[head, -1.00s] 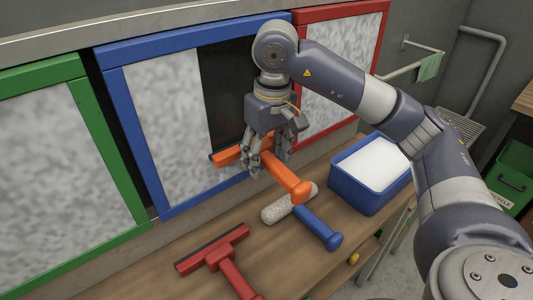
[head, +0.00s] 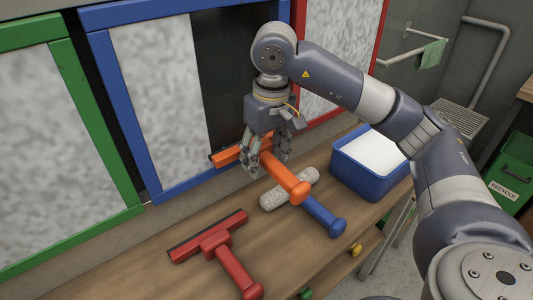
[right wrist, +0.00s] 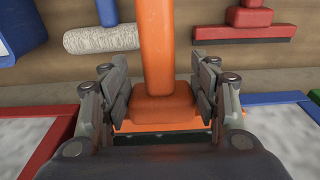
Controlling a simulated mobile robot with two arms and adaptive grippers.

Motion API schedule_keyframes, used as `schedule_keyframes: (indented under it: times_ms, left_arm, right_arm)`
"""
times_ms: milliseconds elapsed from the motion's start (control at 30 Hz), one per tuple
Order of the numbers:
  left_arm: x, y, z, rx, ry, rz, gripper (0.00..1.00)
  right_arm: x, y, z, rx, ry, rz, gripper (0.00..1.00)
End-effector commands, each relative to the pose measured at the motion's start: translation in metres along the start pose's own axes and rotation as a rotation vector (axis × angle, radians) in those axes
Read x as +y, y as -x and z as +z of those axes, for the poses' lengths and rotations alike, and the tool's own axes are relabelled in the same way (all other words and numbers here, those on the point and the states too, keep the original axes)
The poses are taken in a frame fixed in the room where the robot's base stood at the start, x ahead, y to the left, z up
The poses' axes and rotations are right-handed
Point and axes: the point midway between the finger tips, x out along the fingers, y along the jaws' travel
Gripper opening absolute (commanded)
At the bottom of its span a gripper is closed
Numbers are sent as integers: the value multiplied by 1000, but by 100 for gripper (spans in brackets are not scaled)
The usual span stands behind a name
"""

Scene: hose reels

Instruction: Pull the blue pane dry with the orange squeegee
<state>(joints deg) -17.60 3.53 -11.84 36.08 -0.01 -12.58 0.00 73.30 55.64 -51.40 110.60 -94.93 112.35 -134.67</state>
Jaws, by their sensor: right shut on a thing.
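The blue pane (head: 160,90), in a blue frame, has a mottled whitish coating on its left part. A dark clear strip (head: 217,75) runs down its right part. My right gripper (head: 266,160) is shut on the orange squeegee (head: 288,180), near the head end of its handle. The squeegee head lies at the lower end of the dark strip, just above the bottom frame bar. Its handle points out over the shelf. The right wrist view shows the fingers on both sides of the orange squeegee (right wrist: 157,60). My left gripper is not in view.
On the wooden shelf lie a red squeegee (head: 218,243) and a pale fluffy roller (head: 276,195) with a blue handle (head: 323,214). A blue tub (head: 365,185) with white contents stands at right. Green-framed (head: 95,120) and red-framed (head: 378,30) panes flank the blue one.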

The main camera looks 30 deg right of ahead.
Motion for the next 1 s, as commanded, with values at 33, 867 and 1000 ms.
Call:
schedule_keyframes:
  times_ms: [33,867,1000]
  left_arm:
    - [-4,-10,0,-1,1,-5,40]
    - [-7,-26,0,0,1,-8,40]
    - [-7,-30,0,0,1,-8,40]
  right_arm:
    - [0,-10,0,2,-1,0,33]
    - [0,-10,38,5,-1,-1,33]
    - [0,-9,52,4,-1,1,33]
